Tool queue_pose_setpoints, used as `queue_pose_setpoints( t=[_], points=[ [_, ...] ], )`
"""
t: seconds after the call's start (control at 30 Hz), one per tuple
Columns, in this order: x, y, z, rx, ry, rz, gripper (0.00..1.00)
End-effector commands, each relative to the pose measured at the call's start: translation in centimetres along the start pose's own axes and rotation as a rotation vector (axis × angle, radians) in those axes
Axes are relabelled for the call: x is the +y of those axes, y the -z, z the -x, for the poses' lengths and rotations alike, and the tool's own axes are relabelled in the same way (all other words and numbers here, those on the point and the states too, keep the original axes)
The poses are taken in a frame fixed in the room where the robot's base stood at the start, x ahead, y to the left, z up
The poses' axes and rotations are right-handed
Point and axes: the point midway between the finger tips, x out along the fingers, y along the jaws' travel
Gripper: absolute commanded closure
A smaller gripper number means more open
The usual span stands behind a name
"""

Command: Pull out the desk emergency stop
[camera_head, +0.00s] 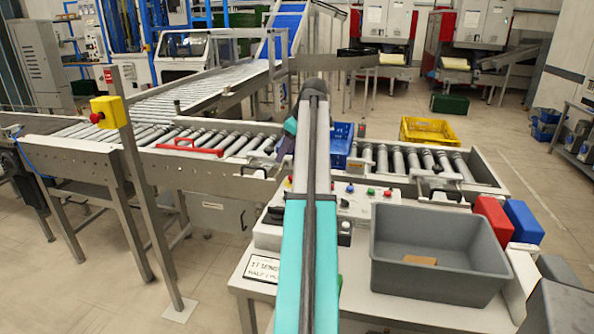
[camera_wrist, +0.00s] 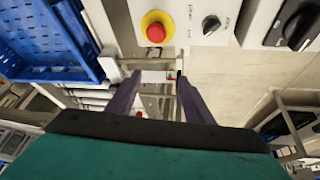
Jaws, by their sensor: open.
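The desk emergency stop (camera_wrist: 156,32), a red mushroom button on a yellow ring, sits on a pale control panel (camera_wrist: 222,12) at the top of the wrist view. I cannot tell whether it is pressed in or out. My gripper (camera_wrist: 158,77) is open and empty. Its two dark fingers point toward the button and lie below it in the picture, apart from it.
Black knobs (camera_wrist: 299,24) stand on the panel, right of the button. A blue crate (camera_wrist: 45,38) is at the left. In the head view, a grey bin (camera_head: 440,225) stands on the desk. A separate red button on a yellow box (camera_head: 107,112) is on a post at the left.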

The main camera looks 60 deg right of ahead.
Motion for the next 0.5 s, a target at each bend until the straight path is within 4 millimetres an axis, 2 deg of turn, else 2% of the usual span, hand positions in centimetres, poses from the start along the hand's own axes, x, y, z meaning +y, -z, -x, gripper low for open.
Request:
queue_pose_setpoints(
  t=[0.03, 0.2, 0.3, 0.5],
  points=[
    [0.8, -1.0, 1.9, -0.014, 0.001, -0.039, 0.53],
    [1.6, -3.6, 5.4, -0.053, 0.017, -0.131, 0.53],
    [1.6, -4.2, 6.1, -0.063, 0.021, -0.153, 0.53],
    [1.3, -4.1, 6.1, -0.065, 0.024, -0.154, 0.53]
  ],
)
